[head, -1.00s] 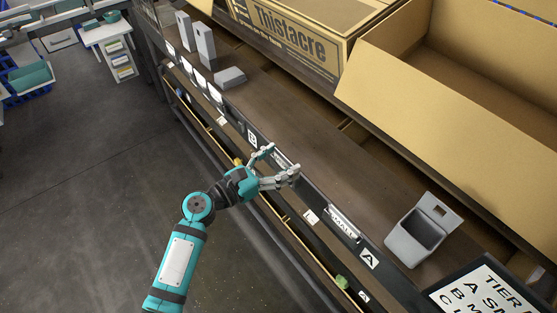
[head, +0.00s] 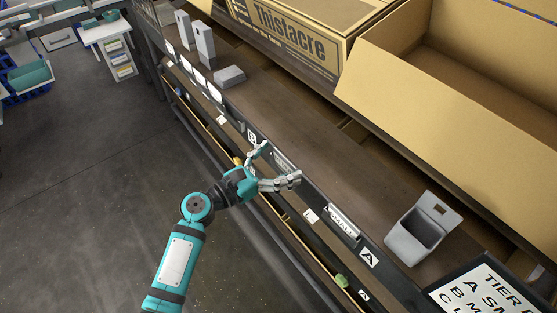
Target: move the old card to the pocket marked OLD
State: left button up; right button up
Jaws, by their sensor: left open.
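My left gripper (head: 280,164) is open and empty at the shelf's front edge, its two fingers spread. A pale card strip (head: 284,160) shows on the edge rail just beyond the fingers, partly hidden by them. I cannot tell if the fingers touch it or read what it says. Another card (head: 343,221), reading SMALL, sits in the rail to the right, near the A label (head: 368,257). A grey open-topped holder (head: 413,238) with a slotted back tab stands on the shelf at right. No OLD mark is readable. My right gripper is not in view.
Large cardboard boxes (head: 460,110) stand behind the shelf. Grey upright pieces (head: 203,42) and a low grey block (head: 229,76) are at the far left of the shelf (head: 320,150). A printed tier sign (head: 485,292) is at lower right. The middle shelf is clear.

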pick_arm(q)
jog(key=v, duration=1.2)
jog(key=s+a+f+m+g+y+p, duration=0.1)
jog(key=s+a+f+m+g+y, duration=0.2)
jog(key=f, duration=1)
jog(key=s+a+f+m+y+p, duration=0.1)
jog(key=a+f+m+y, duration=0.3)
jog(key=f, duration=0.9)
jog(key=s+a+f+m+g+y+p, duration=0.1)
jog(key=s+a+f+m+g+y, duration=0.1)
jog(key=s+f+m, duration=0.35)
jog(key=s+a+f+m+g+y+p, duration=0.1)
jog(key=s+a+f+m+y, duration=0.15)
jog(key=s+f, duration=0.55)
jog(key=s+a+f+m+g+y+p, duration=0.1)
jog(key=s+f+m+g, duration=0.1)
jog(key=s+m, duration=0.4)
jog(key=s+a+f+m+g+y, duration=0.1)
jog(key=s+f+m, duration=0.4)
jog(key=s, duration=0.8)
jog(key=shift+s+a+m+g+y+p, duration=0.35)
jog(key=shift+a+m+g+y, duration=0.15)
jog(key=shift+m, duration=0.5)
jog(key=shift+f, duration=0.1)
